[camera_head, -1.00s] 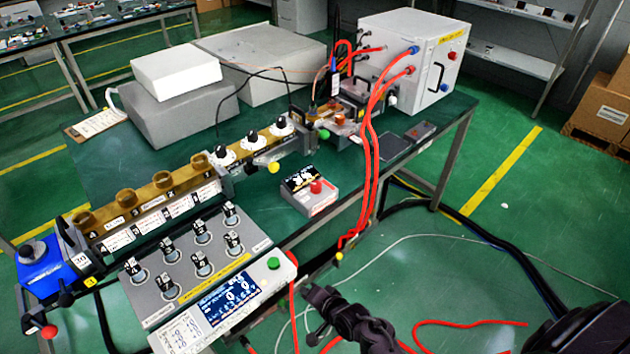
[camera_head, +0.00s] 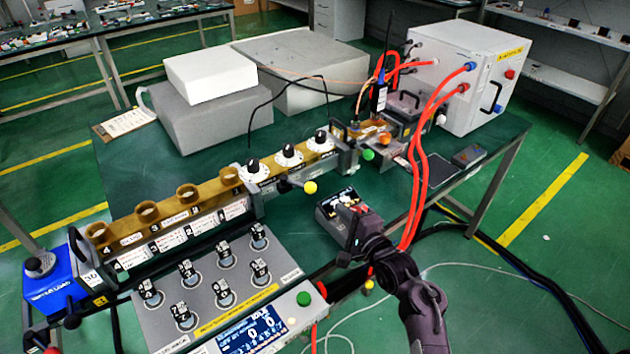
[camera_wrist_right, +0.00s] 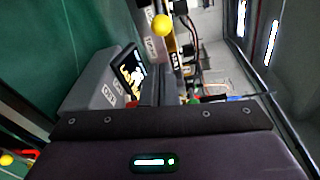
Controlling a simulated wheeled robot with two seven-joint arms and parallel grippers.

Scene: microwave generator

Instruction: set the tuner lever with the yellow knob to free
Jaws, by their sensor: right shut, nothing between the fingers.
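The tuner lever's yellow knob (camera_head: 310,187) sticks out from the front of the brass waveguide (camera_head: 215,191), just right of its middle in the head view. Its short arm (camera_head: 285,184) runs left to the waveguide. In the right wrist view the yellow knob (camera_wrist_right: 161,25) shows at the top, beyond my gripper and apart from it. My right gripper (camera_head: 354,220) is shut and empty, over the small button box, to the right of and nearer than the knob. The lever's labels are too small to read. My left gripper is out of view.
The small box (camera_head: 333,204) is partly hidden behind my right gripper. A green knob (camera_head: 367,154) is behind and right of the yellow one. Red cables (camera_head: 416,190) hang right of the gripper. The switch panel (camera_head: 205,290) and display box (camera_head: 255,330) stand in front.

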